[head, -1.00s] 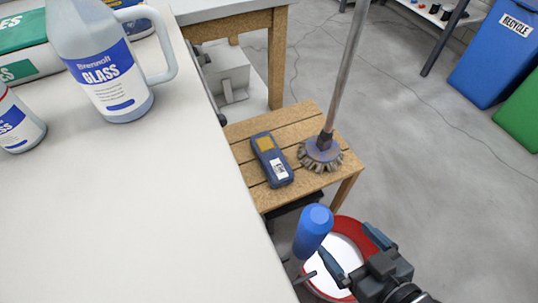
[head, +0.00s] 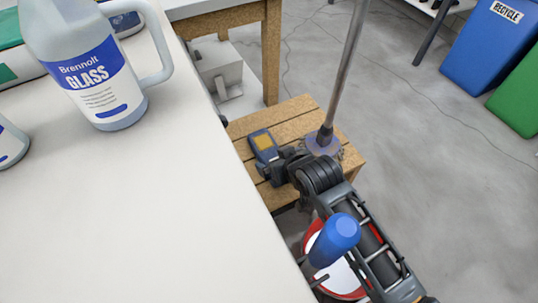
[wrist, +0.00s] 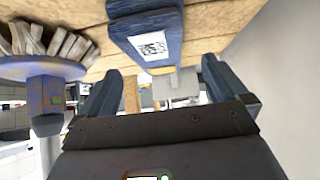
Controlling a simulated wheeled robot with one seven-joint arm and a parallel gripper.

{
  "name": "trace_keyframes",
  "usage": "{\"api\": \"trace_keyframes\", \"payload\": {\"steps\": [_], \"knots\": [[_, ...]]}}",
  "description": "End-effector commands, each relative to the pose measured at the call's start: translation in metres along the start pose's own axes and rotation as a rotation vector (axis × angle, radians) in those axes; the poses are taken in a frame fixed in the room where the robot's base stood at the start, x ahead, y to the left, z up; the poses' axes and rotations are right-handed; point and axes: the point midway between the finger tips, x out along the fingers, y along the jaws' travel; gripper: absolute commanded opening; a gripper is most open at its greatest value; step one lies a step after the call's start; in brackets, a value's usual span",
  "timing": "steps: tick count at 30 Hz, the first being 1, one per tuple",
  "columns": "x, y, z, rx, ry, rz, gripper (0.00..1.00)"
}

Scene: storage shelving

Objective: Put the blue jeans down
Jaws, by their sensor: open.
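No blue jeans show in any view. A blue handheld device (head: 263,143) with a yellow screen lies on a slatted wooden stool (head: 292,113). In the wrist view the device (wrist: 147,28), with its white printed label, is at the top on the wooden slats. My gripper (wrist: 160,85) is open, its two dark blue fingers spread apart with nothing held between them. In the head view my gripper (head: 280,166) is at the near end of the device and hides that end. I cannot tell whether they touch.
A long-handled brush (head: 323,138) stands on the stool, close right of my gripper. A white table (head: 170,200) with a Brennoll glass-cleaner jug (head: 95,75) borders the left. A blue-topped cylinder (head: 338,235) and red-rimmed bucket (head: 310,235) are below.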

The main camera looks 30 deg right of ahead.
Motion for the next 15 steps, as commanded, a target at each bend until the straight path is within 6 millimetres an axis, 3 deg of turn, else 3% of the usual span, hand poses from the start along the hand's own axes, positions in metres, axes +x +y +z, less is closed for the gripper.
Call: {"api": "trace_keyframes", "payload": {"steps": [15], "knots": [[0.062,0.003,-0.003,0.000,0.003,0.000,1.00]]}}
